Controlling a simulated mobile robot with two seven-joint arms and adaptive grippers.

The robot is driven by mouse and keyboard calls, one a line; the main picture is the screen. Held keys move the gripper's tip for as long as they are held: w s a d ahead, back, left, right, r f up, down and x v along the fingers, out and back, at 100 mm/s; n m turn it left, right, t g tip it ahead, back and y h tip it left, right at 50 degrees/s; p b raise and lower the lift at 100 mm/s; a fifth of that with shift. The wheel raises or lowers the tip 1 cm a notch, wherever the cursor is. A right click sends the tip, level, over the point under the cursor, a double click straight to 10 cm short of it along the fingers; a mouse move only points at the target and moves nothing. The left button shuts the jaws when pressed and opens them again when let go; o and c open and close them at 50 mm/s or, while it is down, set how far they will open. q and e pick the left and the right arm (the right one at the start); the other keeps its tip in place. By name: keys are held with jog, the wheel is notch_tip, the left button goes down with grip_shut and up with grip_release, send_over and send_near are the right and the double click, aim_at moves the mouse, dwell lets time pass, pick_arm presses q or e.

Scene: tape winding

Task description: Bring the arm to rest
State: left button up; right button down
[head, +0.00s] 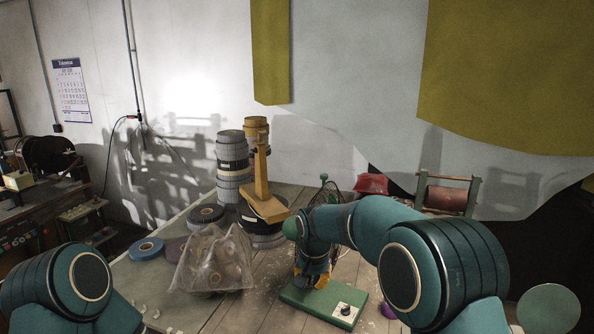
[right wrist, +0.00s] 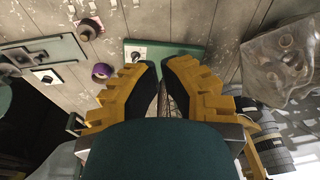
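My right arm (head: 370,225) reaches in from the right and bends down over the table. Its yellow gripper (head: 315,282) points down just above a green base with a white dial plate (head: 308,301). In the right wrist view my gripper (right wrist: 163,66) has its two yellow fingers apart, with a gap between the black pads and nothing held. The green base (right wrist: 185,53) lies beyond the fingertips there. Part of my left arm (head: 65,285) shows at the lower left; its gripper is out of the picture.
A clear plastic bag of rolls (head: 213,262) sits left of my right gripper. Tape rolls (head: 146,249), stacked rolls (head: 232,165) and a tan stand (head: 262,175) are farther back. A red object (head: 371,184) and a roller frame (head: 446,194) stand behind my right arm. A purple roll (right wrist: 102,71) lies near the base.

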jog(key=s+d+f+y+b, duration=0.1)
jog(key=s+d+f, duration=0.1)
jog(key=s+f, duration=0.45)
jog(key=s+d+f+y+b, duration=0.1)
jog(key=s+f+b, duration=0.15)
jog(key=f, duration=0.75)
jog(key=s+d+f, duration=0.2)
jog(key=s+f, duration=0.3)
jog(key=f, duration=0.4)
pick_arm(q)
notch_tip(320, 180, down, 7)
jog(key=s+b, duration=0.1)
jog(key=b, duration=0.2)
jog(key=shift+d, duration=0.15)
pick_arm(e)
jog(key=s+f+y, duration=0.1)
jog(key=s+f, duration=0.2)
jog(key=s, duration=0.5)
jog(key=s+d+f, duration=0.1)
jog(key=s+f, duration=0.2)
jog(key=s, duration=0.5)
jog(key=shift+d+n+y, duration=0.2)
jog(key=shift+n+y, duration=0.1)
jog(key=shift+y, duration=0.1)
pick_arm(q)
jog(key=shift+s+f, duration=0.1)
pick_arm(e)
jog(key=shift+f, duration=0.15)
